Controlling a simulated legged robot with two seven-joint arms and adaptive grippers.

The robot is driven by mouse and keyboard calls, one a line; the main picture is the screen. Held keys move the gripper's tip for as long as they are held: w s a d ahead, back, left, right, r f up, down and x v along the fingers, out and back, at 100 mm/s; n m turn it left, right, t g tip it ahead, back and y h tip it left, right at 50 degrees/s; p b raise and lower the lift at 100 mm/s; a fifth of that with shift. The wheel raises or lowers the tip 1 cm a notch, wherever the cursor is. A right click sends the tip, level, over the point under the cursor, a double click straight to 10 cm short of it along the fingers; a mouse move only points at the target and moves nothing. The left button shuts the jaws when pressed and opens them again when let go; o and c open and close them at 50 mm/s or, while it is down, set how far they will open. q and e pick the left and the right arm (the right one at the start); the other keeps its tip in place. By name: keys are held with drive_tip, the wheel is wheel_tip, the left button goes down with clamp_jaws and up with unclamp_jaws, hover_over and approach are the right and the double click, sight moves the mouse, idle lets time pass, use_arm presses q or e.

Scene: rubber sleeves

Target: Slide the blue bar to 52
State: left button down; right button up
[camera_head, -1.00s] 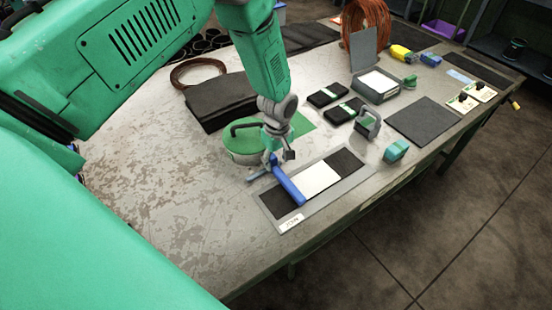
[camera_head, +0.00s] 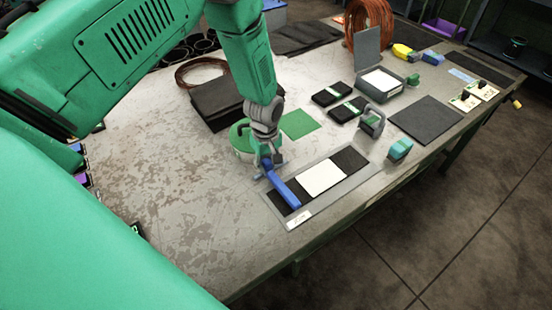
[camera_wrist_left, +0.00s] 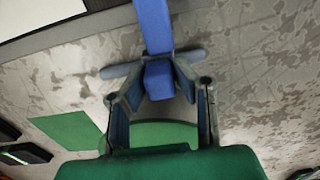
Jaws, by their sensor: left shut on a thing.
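The blue bar (camera_head: 286,191) lies across the grey board (camera_head: 356,184) near its label end in the head view. Bare black strip shows on both sides of the bar, between it and the white panel (camera_head: 323,177) and towards the label (camera_head: 299,219). The label's writing is too small to read. My left gripper (camera_head: 267,167) is shut on the bar's near-arm end. My right gripper is not in view.
A green-lidded round container (camera_head: 241,140) stands close behind my left gripper. Bare worn tabletop (camera_head: 190,200) lies left of the board.

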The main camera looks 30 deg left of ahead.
use_arm(q)
drive_tip(key=shift+s+a, duration=0.85)
drive_tip(key=shift+s, duration=0.25)
drive_tip(key=shift+d, duration=0.3)
drive_tip(key=c, duration=1.3)
unclamp_jaws()
drive_tip(key=shift+d, duration=0.1)
